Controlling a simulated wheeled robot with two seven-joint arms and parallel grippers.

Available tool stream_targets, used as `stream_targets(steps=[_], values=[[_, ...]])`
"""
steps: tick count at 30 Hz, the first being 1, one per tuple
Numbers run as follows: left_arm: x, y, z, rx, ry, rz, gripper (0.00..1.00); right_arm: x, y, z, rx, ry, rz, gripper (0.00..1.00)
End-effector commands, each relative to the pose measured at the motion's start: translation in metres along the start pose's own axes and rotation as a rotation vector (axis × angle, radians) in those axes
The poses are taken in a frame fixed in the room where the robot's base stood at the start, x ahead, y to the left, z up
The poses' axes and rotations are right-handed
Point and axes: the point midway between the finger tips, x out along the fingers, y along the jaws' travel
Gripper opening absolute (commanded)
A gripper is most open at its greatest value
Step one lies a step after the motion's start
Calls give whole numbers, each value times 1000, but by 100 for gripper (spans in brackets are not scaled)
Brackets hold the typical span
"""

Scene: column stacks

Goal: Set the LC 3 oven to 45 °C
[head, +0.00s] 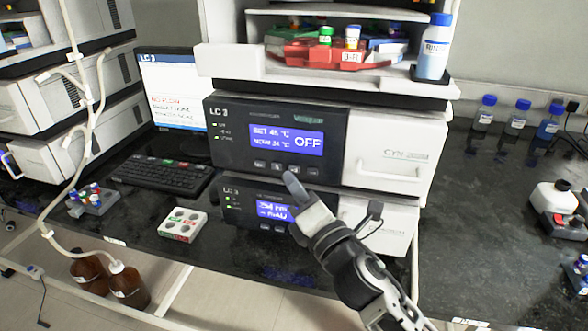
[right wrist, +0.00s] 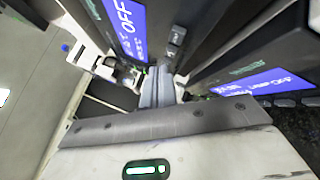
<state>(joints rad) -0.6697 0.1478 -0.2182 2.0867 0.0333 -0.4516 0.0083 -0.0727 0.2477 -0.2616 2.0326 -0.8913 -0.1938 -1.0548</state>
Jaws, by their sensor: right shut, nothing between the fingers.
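The LC 3 oven (head: 230,145) is the dark-fronted upper unit of the middle stack, with a white door at its right. Its blue display (head: 288,138) reads a set value of about 45 or 46 °C, the last digit being unclear, a lower value near 24 °C, and OFF. A row of small buttons (head: 260,164) runs below the display. My right gripper (head: 290,177) is shut and empty, its tips at or just in front of the buttons right of centre; contact cannot be told. In the right wrist view the closed fingers (right wrist: 158,85) point toward the buttons (right wrist: 175,42). My left gripper is not in view.
A second LC 3 unit (head: 234,208) with a lit display sits below the oven, partly behind my right gripper. A bottle (head: 434,48) and red tray (head: 312,55) stand above. A keyboard (head: 160,175), monitor (head: 178,92) and white vial block (head: 183,224) are at left.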

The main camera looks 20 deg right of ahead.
Motion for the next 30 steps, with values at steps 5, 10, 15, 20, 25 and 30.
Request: stream_targets(steps=[5, 10, 15, 20, 25, 30], values=[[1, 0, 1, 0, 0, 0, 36, -9, 6, -8, 3, 2, 1, 0], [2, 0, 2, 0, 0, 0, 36, -21, 14, -16, 2, 1, 0, 0], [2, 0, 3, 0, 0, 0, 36, -32, 22, -24, 2, 1, 0, 0], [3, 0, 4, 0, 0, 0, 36, -35, 25, -25, 0, 0, 0, 0], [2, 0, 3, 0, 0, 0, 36, -35, 26, -25, 0, 0, 0, 0], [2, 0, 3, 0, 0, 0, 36, -35, 25, -25, 0, 0, 0, 0]])
